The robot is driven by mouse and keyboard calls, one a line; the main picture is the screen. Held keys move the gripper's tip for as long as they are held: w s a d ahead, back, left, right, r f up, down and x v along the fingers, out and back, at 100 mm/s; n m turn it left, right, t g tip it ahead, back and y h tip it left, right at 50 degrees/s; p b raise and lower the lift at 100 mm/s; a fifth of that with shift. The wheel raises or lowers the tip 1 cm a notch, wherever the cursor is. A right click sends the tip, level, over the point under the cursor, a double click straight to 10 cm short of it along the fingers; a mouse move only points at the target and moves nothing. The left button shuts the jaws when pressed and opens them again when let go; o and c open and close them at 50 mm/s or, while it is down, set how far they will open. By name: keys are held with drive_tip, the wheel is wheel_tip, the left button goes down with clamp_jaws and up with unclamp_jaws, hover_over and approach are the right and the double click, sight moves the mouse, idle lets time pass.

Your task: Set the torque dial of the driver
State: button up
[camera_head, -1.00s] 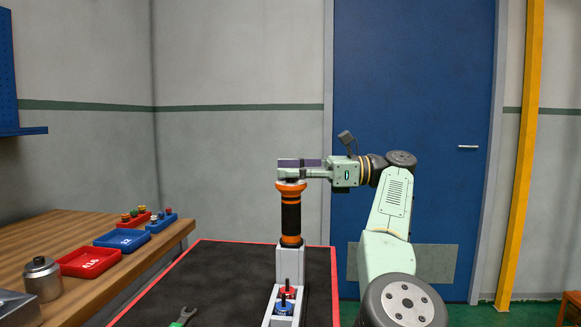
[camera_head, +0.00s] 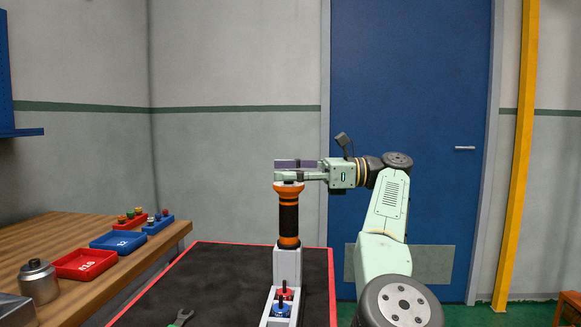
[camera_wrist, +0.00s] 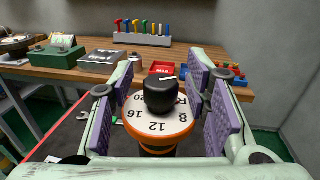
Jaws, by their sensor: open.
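The driver (camera_head: 289,215) stands upright, black and orange, in a grey stand (camera_head: 287,266) on the dark mat. Its top shows in the wrist view as a white dial face (camera_wrist: 158,124) with an orange rim and numbers such as 12 and 16. A black knob (camera_wrist: 160,96) with a white pointer line sits at its middle. My gripper (camera_head: 290,169) is level above the driver's top. In the wrist view its purple-padded fingers (camera_wrist: 166,100) are open, one on each side of the knob, with gaps between. The lower end of the driver is hidden in the stand.
Red (camera_head: 285,293) and blue (camera_head: 282,309) knobbed parts stand at the stand's front. A green wrench (camera_head: 181,318) lies on the mat. The wooden bench (camera_head: 120,275) at left holds red (camera_head: 86,264) and blue (camera_head: 120,241) trays and a metal canister (camera_head: 38,282).

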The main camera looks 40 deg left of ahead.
drive_tip(key=shift+a+f+b, duration=0.1)
drive_tip(key=shift+f+b, duration=0.1)
drive_tip(key=shift+b, duration=0.7)
drive_tip(key=m+t+y+b, duration=0.1)
drive_tip(key=b, duration=0.1)
drive_tip(key=shift+f+t+b, duration=0.1)
drive_tip(key=shift+t+b, duration=0.3)
drive_tip(key=shift+r+m+t+y+b, duration=0.25)
drive_tip(key=shift+m+t+y+b, duration=0.45)
drive_tip(key=shift+m+t+b, duration=0.15)
drive_tip(key=shift+r+m+t+y, duration=0.15)
drive_tip(key=shift+m+t+y, duration=0.35)
drive_tip(key=shift+m+t, duration=0.4)
drive_tip(key=t+p, duration=0.1)
drive_tip(key=p, duration=0.1)
drive_tip(key=r+t+p, duration=0.1)
drive_tip(key=p, duration=0.1)
drive_tip(key=shift+w+r+m+y, duration=0.1)
drive_tip(key=shift+w+m+y, duration=0.15)
drive_tip(key=shift+m+y, duration=0.1)
drive_tip(key=m+t+p, duration=0.1)
drive_tip(key=p, duration=0.4)
drive_tip(key=f+m+t+p, duration=0.1)
drive_tip(key=t+p, duration=0.1)
drive_tip(key=p, duration=0.3)
drive_tip(key=shift+a, duration=0.1)
drive_tip(key=shift+s+t+p, duration=0.1)
drive_tip(key=shift+t+p, duration=0.15)
drive_tip(key=shift+p, duration=0.5)
